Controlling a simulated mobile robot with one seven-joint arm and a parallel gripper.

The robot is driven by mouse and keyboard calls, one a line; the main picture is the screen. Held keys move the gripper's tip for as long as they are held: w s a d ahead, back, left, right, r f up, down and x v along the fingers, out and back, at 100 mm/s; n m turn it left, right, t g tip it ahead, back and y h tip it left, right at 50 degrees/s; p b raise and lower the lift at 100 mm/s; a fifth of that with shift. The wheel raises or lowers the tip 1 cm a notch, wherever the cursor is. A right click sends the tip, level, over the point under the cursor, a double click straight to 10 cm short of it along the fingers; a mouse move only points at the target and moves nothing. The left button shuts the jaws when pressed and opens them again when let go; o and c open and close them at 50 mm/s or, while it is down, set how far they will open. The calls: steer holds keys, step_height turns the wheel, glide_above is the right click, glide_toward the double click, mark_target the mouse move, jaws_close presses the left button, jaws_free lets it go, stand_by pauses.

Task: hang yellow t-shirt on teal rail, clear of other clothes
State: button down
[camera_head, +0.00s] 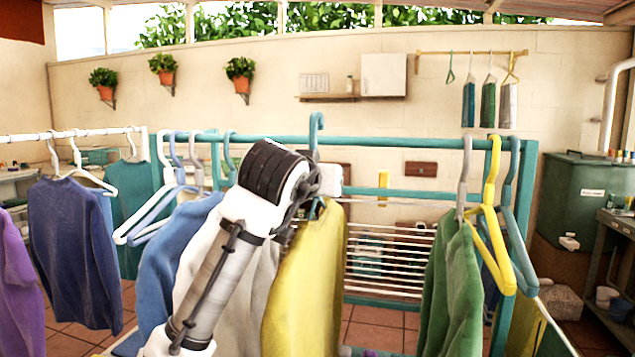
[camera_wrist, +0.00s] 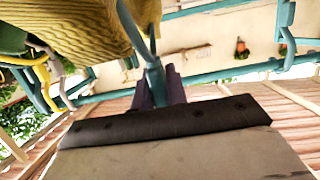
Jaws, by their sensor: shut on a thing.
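The yellow t-shirt (camera_head: 305,275) hangs from a teal hanger (camera_head: 317,122), and the shirt's knit also fills the upper left of the wrist view (camera_wrist: 70,25). My gripper (camera_wrist: 162,85) is shut on the hanger's neck, just below its hook; in the head view my gripper (camera_head: 312,185) is partly hidden by my wrist. The hook's top stands above the teal rail (camera_head: 390,142) in the head view. I cannot tell whether the hook rests on the rail or is only in front of it.
White and blue garments (camera_head: 172,255) hang close left of the shirt, partly behind my arm. A green garment (camera_head: 452,285) and a yellow hanger (camera_head: 491,205) are at the rail's right end. The rail between the yellow shirt and green garment is free. A white rail with clothes (camera_head: 90,134) stands left.

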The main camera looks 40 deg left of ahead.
steer(key=p+x, duration=0.1)
steer(key=x, duration=0.2)
steer(key=r+p+x, duration=0.1)
steer(key=p+x, duration=0.1)
steer(key=x, duration=0.2)
steer(key=r+p+x, duration=0.1)
steer(key=p+x, duration=0.1)
steer(key=x, duration=0.1)
steer(key=shift+w+a, duration=0.2)
steer(key=shift+w, duration=0.15)
steer(key=shift+w+a+f, duration=0.25)
steer(key=shift+w+a, duration=0.1)
steer(key=shift+w, duration=0.2)
steer(key=shift+p, duration=0.3)
steer(key=shift+w+a+r+p, duration=0.15)
steer(key=shift+w+a+p, duration=0.35)
steer(key=shift+w+p, duration=0.35)
steer(key=shift+r+p+x, duration=0.15)
steer(key=shift+p+x, duration=0.25)
steer(key=shift+x, duration=0.2)
steer(key=shift+r+p+x, duration=0.15)
steer(key=shift+p+x, duration=0.25)
steer(key=shift+x, duration=0.2)
steer(key=shift+f, duration=0.3)
